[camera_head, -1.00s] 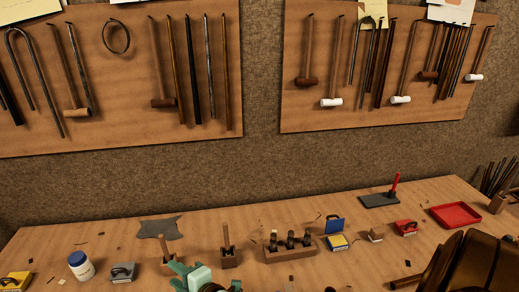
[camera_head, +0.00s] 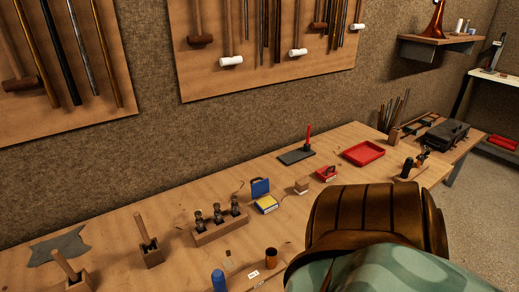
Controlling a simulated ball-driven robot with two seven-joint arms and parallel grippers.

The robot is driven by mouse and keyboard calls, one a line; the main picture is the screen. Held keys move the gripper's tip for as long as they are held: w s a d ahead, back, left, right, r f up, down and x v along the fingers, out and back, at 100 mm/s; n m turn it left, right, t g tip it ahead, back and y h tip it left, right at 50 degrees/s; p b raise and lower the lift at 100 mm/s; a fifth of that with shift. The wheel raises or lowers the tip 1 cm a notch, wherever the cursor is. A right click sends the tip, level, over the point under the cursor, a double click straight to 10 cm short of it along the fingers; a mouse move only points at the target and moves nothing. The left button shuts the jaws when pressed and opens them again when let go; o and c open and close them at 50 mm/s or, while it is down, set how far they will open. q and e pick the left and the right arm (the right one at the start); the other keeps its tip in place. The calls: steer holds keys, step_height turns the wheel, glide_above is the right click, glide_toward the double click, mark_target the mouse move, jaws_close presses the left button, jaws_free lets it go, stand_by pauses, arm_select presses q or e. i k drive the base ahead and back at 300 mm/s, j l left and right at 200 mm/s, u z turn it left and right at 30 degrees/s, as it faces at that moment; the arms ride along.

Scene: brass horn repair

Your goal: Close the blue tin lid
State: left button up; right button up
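The blue tin (camera_head: 266,204) stands on the workbench in the middle of the head view. Its blue lid (camera_head: 260,187) is raised and stands upright at the back edge, so the tin is open. A yellow face shows in front of the lid. Neither of my grippers shows in the view. A large brown ribbed form and a teal patterned surface, apparently my own arm, fill the lower right, apart from the tin in the picture.
A red tin (camera_head: 327,174) and a small wooden block (camera_head: 301,188) stand right of the blue tin. A wooden rack (camera_head: 221,229) is at its left. A red tray (camera_head: 363,153) and a dark pad (camera_head: 296,157) lie farther back. Bare bench lies between them.

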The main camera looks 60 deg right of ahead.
mark_target(262, 187)
steer(key=i+l+z, duration=0.1)
steer(key=z, duration=0.35)
steer(key=i+z, duration=0.1)
steer(key=z, duration=0.3)
steer(key=i+z, duration=0.1)
steer(key=z, duration=0.35)
